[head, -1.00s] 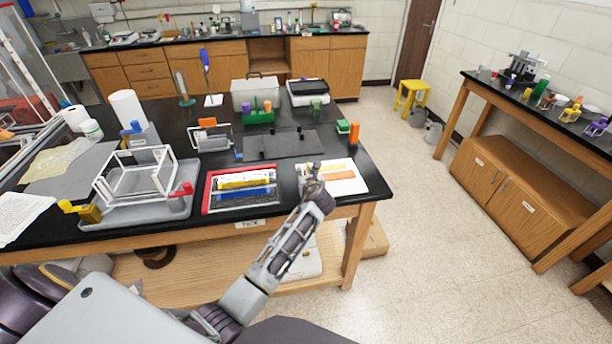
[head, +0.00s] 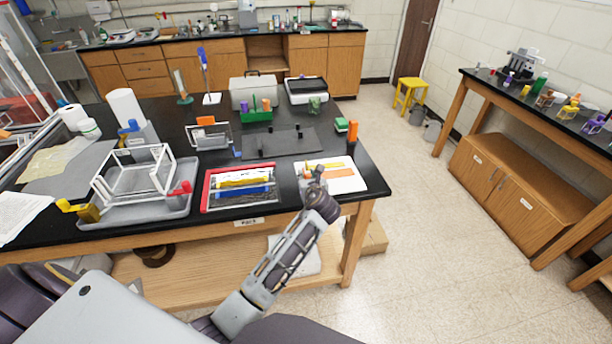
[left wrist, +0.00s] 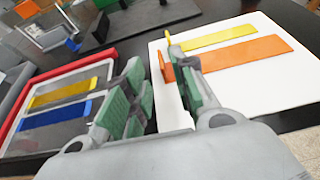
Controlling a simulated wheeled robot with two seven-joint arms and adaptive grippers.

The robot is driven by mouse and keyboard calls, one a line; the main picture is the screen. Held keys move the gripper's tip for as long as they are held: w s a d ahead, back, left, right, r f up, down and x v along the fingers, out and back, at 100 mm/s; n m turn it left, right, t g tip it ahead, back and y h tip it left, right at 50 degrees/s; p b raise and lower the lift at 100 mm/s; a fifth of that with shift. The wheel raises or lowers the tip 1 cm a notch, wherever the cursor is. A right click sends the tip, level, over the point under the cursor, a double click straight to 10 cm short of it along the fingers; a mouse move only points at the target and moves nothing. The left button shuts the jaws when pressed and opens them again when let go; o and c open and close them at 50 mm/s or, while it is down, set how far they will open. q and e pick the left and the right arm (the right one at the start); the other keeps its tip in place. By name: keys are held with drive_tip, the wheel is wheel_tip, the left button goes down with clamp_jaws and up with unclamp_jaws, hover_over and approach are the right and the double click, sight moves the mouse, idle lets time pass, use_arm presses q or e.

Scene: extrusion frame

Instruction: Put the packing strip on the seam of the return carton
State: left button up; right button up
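An orange strip (left wrist: 245,58) and a yellow strip (left wrist: 220,37) lie on a flat white board (left wrist: 265,90) at the table's right front; each seems to have a small upright tab at its left end. My left gripper (head: 316,172) is low over the board's left edge. In the left wrist view its two green-padded fingers (left wrist: 160,95) are apart, with the orange tab showing between them, closer to the right finger. I cannot tell whether they touch it. No strip is lifted. I cannot tell which thing is the return carton. My right gripper is not in view.
A red-rimmed tray (head: 207,188) with yellow and blue strips is left of the gripper. Further left is a grey tray (head: 150,212) with a white frame (head: 135,180). A dark mat (head: 285,143) lies behind. An orange block (head: 353,131) stands upright behind the board.

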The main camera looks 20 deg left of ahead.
use_arm(q)
drive_tip(key=shift+v, duration=3.05)
drive_tip(key=shift+o, duration=0.4)
